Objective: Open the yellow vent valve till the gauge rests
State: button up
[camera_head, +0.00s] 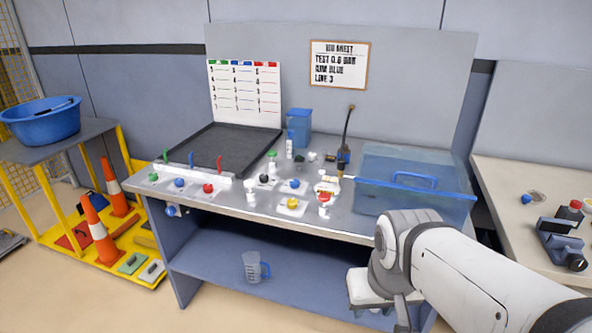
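A small yellow knob (292,203), which looks like the yellow vent valve, sits on a white square plate near the front of the workbench. How far it is turned is too small to tell. I cannot make out the gauge or its needle for certain. A small white fitting with reddish parts (327,185) stands just right of and behind the yellow knob. My arm reaches in from the lower right. A white block (368,287) at its end, below the bench front, may be my gripper. It is apart from the yellow knob, and no fingertips show clearly.
A measuring jug (255,268) is on the lower shelf. Traffic cones (97,230) stand left.

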aim_at(291, 202)
jog(key=z, duration=0.1)
jog(key=i, duration=1.3)
jog(key=u, duration=0.6)
